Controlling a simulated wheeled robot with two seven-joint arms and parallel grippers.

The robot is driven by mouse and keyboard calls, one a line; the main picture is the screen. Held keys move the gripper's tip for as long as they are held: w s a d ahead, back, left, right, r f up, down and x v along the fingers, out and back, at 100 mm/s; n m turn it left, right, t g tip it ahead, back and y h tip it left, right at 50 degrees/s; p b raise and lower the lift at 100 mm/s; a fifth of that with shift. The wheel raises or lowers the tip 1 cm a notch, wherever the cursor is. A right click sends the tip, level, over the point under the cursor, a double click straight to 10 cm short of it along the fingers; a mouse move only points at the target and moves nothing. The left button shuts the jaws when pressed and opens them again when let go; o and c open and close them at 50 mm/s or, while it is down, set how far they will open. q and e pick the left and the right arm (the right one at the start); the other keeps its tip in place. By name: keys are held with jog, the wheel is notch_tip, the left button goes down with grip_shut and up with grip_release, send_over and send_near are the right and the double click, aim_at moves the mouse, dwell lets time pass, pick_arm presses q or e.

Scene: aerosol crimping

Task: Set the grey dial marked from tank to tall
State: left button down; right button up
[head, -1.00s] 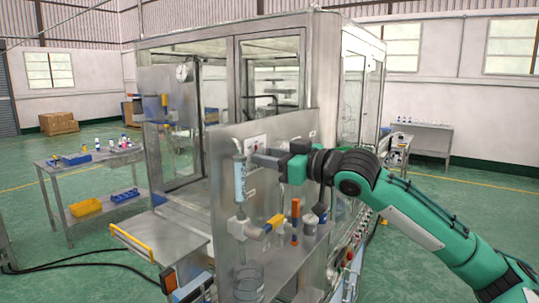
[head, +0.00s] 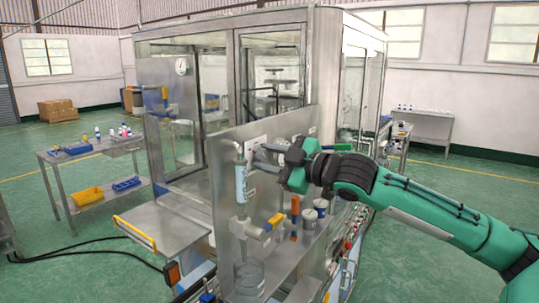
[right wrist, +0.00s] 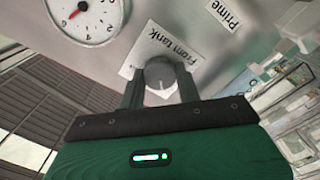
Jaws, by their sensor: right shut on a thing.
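The grey dial (right wrist: 160,75) is on an upright metal panel (head: 228,130), beside a white label reading "From tank" (right wrist: 165,45). In the right wrist view, the two dark fingers of my right gripper (right wrist: 160,88) are either side of the dial, shut on it. In the head view, my right gripper (head: 262,150) reaches the panel from the right, and the dial is hidden or too small to make out. A second label, "Prime" (right wrist: 228,15), is at the upper right in the wrist view. No label reading "tall" is legible. My left gripper is not in view.
A round gauge with a red needle (right wrist: 85,15) is near the dial. A clear tube (head: 241,183) and a valve with an orange handle (head: 273,222) are on the panel below my gripper. A glass vessel (head: 249,280) stands below the tube.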

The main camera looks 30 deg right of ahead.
dwell(0.4)
jog(key=o, duration=1)
jog(key=shift+c, duration=0.2)
jog(key=shift+s+d+f+b, duration=0.2)
jog(key=shift+s+d+b, duration=0.2)
jog(key=shift+b, duration=0.25)
jog(key=shift+b+v, duration=0.7)
jog(key=shift+v, duration=0.05)
jog(key=b+v, duration=0.6)
jog(key=v, duration=0.5)
jog(key=shift+s+r+b, duration=0.15)
jog(key=shift+b, duration=0.2)
